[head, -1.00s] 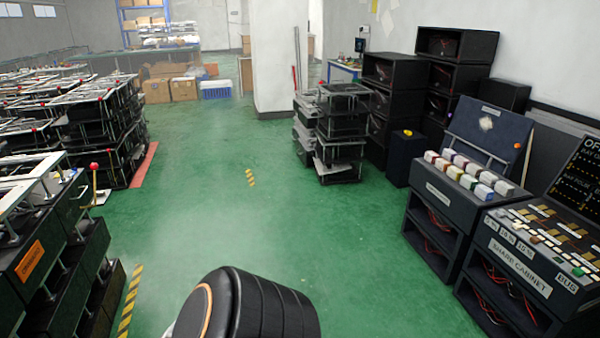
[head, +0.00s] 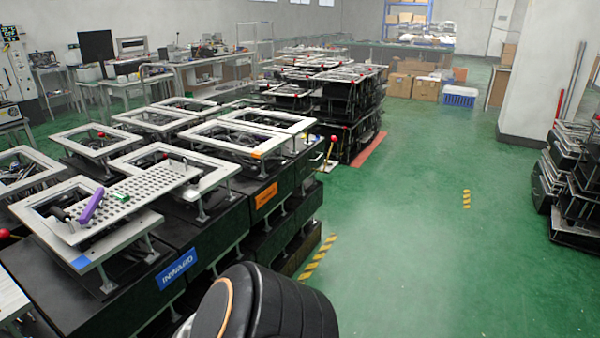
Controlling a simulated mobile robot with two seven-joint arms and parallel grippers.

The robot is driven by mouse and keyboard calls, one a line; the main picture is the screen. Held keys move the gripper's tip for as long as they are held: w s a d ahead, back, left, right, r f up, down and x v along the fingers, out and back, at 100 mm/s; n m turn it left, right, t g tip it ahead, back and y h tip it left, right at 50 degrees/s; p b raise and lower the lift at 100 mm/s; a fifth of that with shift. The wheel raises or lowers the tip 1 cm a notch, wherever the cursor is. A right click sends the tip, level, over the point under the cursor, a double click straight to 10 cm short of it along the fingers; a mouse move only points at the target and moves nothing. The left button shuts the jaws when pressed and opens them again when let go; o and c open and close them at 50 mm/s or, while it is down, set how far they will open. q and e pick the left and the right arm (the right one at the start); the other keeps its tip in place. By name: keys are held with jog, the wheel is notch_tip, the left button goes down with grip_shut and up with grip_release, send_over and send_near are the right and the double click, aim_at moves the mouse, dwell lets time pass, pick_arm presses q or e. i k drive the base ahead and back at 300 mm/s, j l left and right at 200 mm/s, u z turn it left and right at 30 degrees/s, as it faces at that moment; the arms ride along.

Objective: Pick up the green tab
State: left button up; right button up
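A small green piece (head: 122,198), which looks like the green tab, lies on a perforated metal plate (head: 150,197) at the left. The plate rests on a light metal frame on top of a black fixture. A purple bar (head: 92,205) lies beside the green piece, to its left. The green piece is too small to make out in detail. Neither of my grippers is in view. Only a black rounded part of my own arm shows at the bottom middle.
Black fixtures with metal frames (head: 250,128) fill the left. A blue label (head: 176,269) marks the front of the nearest one. Stacked racks (head: 570,185) stand at the right edge. The green floor (head: 410,250) between is clear, with yellow-black tape marks.

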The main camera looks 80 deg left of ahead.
aim_at(124, 198)
jog(key=l+u, duration=0.2)
jog(key=u, duration=3.5)
